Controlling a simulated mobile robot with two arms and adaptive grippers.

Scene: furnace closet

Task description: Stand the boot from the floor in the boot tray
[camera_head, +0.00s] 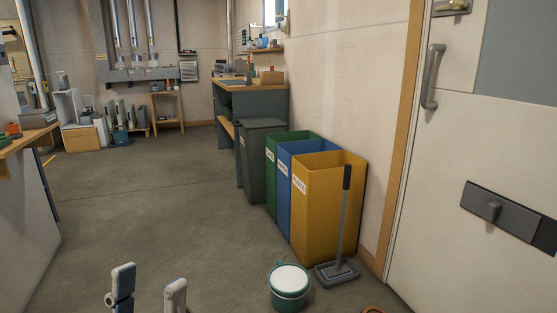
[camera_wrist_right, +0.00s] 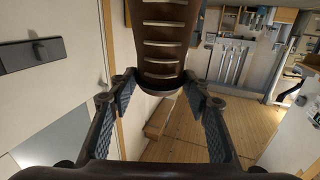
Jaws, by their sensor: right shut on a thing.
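In the right wrist view, a dark brown boot (camera_wrist_right: 166,45) with several pale bars across it, like laces, fills the top middle. My right gripper (camera_wrist_right: 160,82) has its two dark ridged fingers on either side of the boot's near end and is shut on it. The far part of the boot is cut off by the picture's top edge. In the head view, my left gripper (camera_head: 148,290) shows at the bottom left, its two pale fingertips apart with bare floor between them. My right gripper is out of the head view. I cannot make out the boot tray in either view.
A teal bucket (camera_head: 289,288) and a long-handled floor tool (camera_head: 337,272) stand before yellow (camera_head: 325,212), blue and green bins. A white door (camera_head: 475,150) is at right. An orange-brown thing (camera_head: 373,310) is cut off at the bottom edge. The grey floor (camera_head: 150,205) is clear at left-centre.

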